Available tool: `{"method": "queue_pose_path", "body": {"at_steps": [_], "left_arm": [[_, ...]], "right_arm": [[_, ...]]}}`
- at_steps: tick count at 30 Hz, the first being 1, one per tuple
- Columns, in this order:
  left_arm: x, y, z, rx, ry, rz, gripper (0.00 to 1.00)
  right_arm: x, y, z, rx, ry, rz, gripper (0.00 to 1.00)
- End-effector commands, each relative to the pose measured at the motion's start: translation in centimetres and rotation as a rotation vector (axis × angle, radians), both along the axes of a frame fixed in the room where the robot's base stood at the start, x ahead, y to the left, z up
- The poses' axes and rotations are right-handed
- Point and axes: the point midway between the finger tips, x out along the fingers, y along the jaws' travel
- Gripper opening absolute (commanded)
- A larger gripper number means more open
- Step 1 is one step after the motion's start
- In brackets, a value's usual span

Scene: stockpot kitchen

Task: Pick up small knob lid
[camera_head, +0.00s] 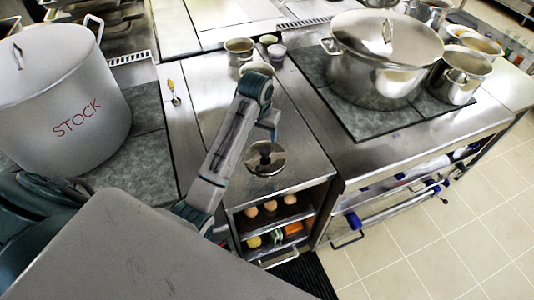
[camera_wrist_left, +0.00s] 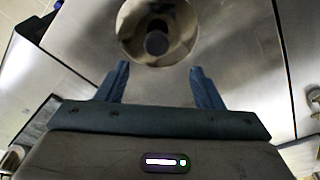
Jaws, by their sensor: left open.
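The small knob lid (camera_head: 265,158) is a round shiny metal disc with a dark knob. It lies on the steel counter (camera_head: 300,150) between the two stove areas, near the counter's front edge. My left gripper (camera_head: 270,128) is above and just behind the lid in the head view. In the left wrist view the lid (camera_wrist_left: 157,30) is at the top middle, with its dark knob facing the camera. The left gripper's two blue fingers (camera_wrist_left: 157,85) are spread apart with nothing between them, and the lid is beyond their tips. My right gripper is in neither view.
A large pot marked STOCK (camera_head: 65,95) stands at the left. A lidded metal pot (camera_head: 375,75) stands on the right stove beside a smaller pot (camera_head: 459,76). Small cups (camera_head: 239,50) and a spoon (camera_head: 174,93) lie farther back. Shelves with eggs (camera_head: 270,207) are below the counter.

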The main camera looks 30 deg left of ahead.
Motion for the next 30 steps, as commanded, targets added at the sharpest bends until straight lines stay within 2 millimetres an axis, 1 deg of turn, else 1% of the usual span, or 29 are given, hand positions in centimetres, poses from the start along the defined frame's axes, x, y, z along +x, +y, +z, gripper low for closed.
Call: {"method": "queue_pose_path", "body": {"at_steps": [1, 4, 6, 11, 16, 18, 21, 24, 29, 30], "left_arm": [[0.0, 0.0, -1.1, 0.000, 0.005, 0.000, 0.61], [0.3, 0.0, -2.2, 0.000, 0.004, 0.000, 0.61], [0.4, 0.0, -3.0, -0.001, 0.002, 0.000, 0.61], [0.5, -0.1, -3.9, -0.001, 0.002, 0.000, 0.61], [0.8, -0.5, -6.1, -0.001, 0.006, 0.000, 0.61], [1.0, -0.4, -7.2, 0.000, 0.003, 0.000, 0.61], [1.2, -0.4, -8.2, 0.000, 0.000, -0.001, 0.61], [1.3, -0.4, -8.7, 0.000, 0.000, -0.001, 0.61], [1.3, -0.4, -8.7, 0.000, -0.001, -0.001, 0.61], [1.3, -0.4, -8.7, 0.000, -0.001, -0.001, 0.57]], "right_arm": [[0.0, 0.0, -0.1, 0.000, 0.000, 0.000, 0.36], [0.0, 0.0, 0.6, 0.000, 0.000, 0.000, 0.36], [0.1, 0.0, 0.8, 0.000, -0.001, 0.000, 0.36], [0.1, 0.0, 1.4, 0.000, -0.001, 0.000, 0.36], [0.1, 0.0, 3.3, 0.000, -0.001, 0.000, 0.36], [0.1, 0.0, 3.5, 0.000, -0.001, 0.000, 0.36], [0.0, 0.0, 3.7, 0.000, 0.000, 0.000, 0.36], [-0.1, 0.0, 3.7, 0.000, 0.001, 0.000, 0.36], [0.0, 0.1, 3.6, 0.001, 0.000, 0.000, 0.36], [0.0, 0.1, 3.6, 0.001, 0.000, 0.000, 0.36]]}}
